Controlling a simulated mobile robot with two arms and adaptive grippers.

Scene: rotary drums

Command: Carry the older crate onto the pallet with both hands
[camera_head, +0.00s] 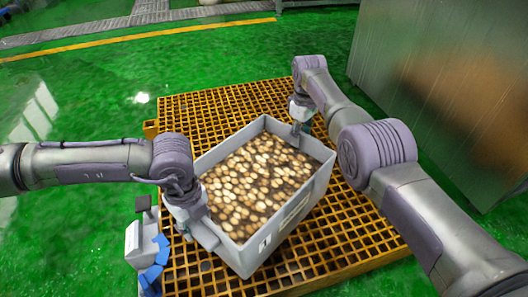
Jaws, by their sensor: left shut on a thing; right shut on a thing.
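A grey crate (290,218) full of small brown and tan round pieces is over the yellow grid pallet (345,245), turned at an angle to it. I cannot tell whether its base touches the pallet. My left gripper (205,232) is shut on the crate's left wall. My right gripper (297,128) is shut on the far right wall. The fingertips are partly hidden by the grippers and the crate rim. A label with a dark mark shows on the crate's near side.
A white and blue object (148,255) stands beside the pallet's left edge. A large grey metal panel (450,90) rises at the right. The green floor (90,90) is open at the far left, with a yellow line across it.

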